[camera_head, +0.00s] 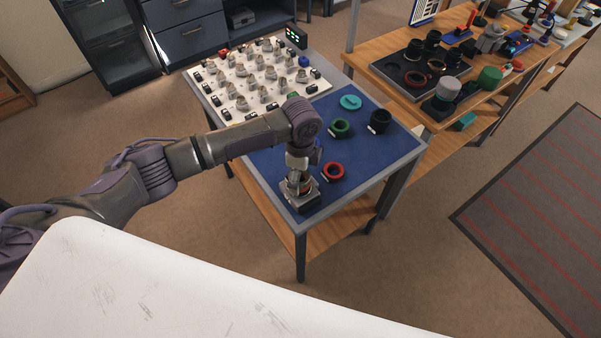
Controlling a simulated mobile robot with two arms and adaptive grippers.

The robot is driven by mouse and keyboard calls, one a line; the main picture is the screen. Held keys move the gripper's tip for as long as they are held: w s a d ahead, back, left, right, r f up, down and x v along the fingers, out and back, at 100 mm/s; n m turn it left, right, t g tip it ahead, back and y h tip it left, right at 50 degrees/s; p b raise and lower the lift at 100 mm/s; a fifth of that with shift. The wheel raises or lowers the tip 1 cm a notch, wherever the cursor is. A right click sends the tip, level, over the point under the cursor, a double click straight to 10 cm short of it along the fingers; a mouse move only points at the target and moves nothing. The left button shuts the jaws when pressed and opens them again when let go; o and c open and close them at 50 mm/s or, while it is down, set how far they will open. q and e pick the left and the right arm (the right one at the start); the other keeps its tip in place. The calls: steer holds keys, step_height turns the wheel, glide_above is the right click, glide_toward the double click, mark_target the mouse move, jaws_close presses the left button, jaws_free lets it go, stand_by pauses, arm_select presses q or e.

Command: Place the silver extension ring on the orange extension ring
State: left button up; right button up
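My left gripper (299,178) points down over the front left part of the blue mat (365,160). It is at a small grey block-like stand (301,197), and a little orange-brown shows between the fingers. The fingertips are too small and crowded to tell whether they are open or shut. I cannot make out a silver ring or an orange ring clearly there. A red or red-orange ring (333,172) with a pale tab lies just right of the gripper. My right gripper is not in view.
On the mat stand a green ring (340,128), a teal disc (350,102) and a black cylinder (379,121). A white board (235,89) with many small silver and black parts lies behind. A wooden bench (405,98) with lens parts stands to the right.

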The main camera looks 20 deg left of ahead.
arm_select(q)
steer(key=shift+r, duration=0.1)
steer(key=shift+r, duration=0.3)
step_height(320, 180, up, 12)
steer(key=b, duration=0.1)
steer(key=shift+f+b, duration=0.25)
steer(key=shift+b, duration=0.05)
stand_by(0.3)
